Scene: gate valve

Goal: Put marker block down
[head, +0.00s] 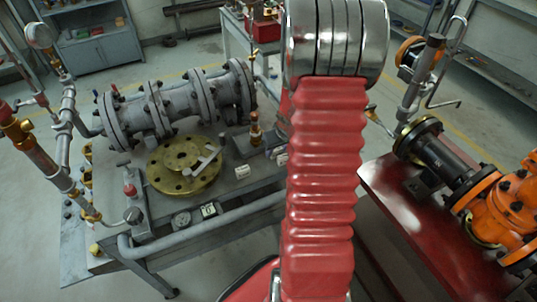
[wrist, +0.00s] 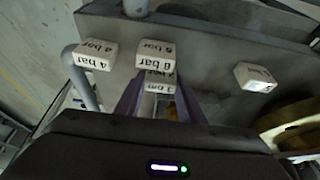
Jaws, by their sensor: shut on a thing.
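My gripper (wrist: 161,78) shows in the wrist view, its two dark fingers reaching up from the black body and closing in on white marker blocks. A block marked 6 bar (wrist: 156,52) is at the fingertips. A block that seems marked 3 bar (wrist: 159,86) shows just below it between the fingers. The fingers are shut on one of these; I cannot tell which, nor whether it touches the bench. A 4 bar block (wrist: 95,55) is to the left, apart from the fingers. In the head view my arm hides the gripper.
Another white block (wrist: 254,76) is right of the fingers. The grey bench (head: 225,205) carries a brass flange (head: 170,181), a grey flanged valve pipe (head: 165,110) and small white blocks (head: 242,171). A red bench (head: 400,225) with an orange valve stands at the right.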

